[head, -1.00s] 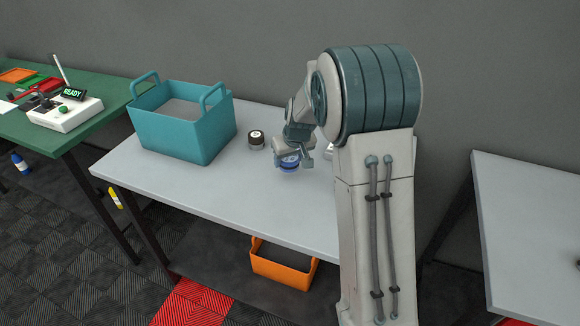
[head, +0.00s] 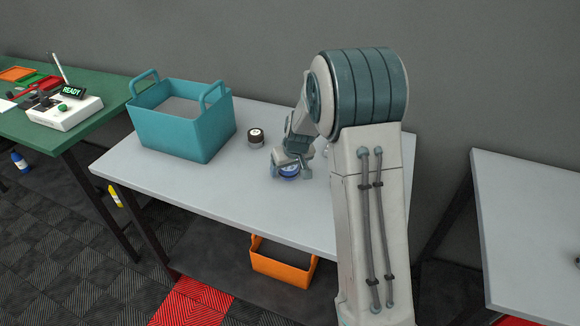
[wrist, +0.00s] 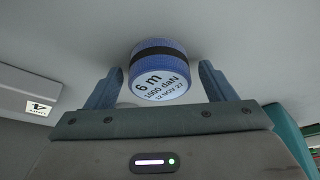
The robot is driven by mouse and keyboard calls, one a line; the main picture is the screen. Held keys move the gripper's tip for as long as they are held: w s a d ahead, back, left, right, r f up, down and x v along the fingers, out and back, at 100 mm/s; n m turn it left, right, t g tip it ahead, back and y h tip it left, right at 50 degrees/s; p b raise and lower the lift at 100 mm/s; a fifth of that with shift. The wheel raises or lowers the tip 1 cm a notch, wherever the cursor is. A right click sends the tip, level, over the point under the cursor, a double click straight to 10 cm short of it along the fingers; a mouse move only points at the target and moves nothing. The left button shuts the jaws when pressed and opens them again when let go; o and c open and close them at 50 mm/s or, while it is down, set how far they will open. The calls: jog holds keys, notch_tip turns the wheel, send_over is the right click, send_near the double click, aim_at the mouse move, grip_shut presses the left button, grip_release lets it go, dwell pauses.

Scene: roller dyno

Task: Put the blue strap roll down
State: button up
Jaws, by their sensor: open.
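The blue strap roll (wrist: 157,72) has a dark band and a white label reading "6 m, 1000 daN". In the wrist view it sits between the two fingers of my gripper (wrist: 158,84), with a gap visible on each side. In the head view the strap roll (head: 285,172) is at the grey table (head: 225,205), near its middle, partly hidden by my gripper (head: 291,168). My gripper is open around it. The roll looks to be resting on the table top.
A teal crate (head: 180,135) with two handles stands on the table's left. A dark roll with a white top (head: 255,136) stands behind the blue one. An orange bin (head: 283,268) is beneath the table. The table's front left is clear.

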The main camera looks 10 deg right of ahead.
jog(key=shift+r+p, duration=0.25)
jog(key=shift+p, duration=0.05)
jog(key=a+v, duration=0.1)
jog(key=v, duration=1)
jog(key=s+r+m+g, duration=0.1)
jog(key=s+r+m, duration=0.1)
jog(key=s, duration=2.6)
jog(key=shift+s+d+r+g+h+b, duration=0.2)
jog(key=shift+d+r+g+h+b, duration=0.1)
jog(key=shift+r+h+b, duration=0.15)
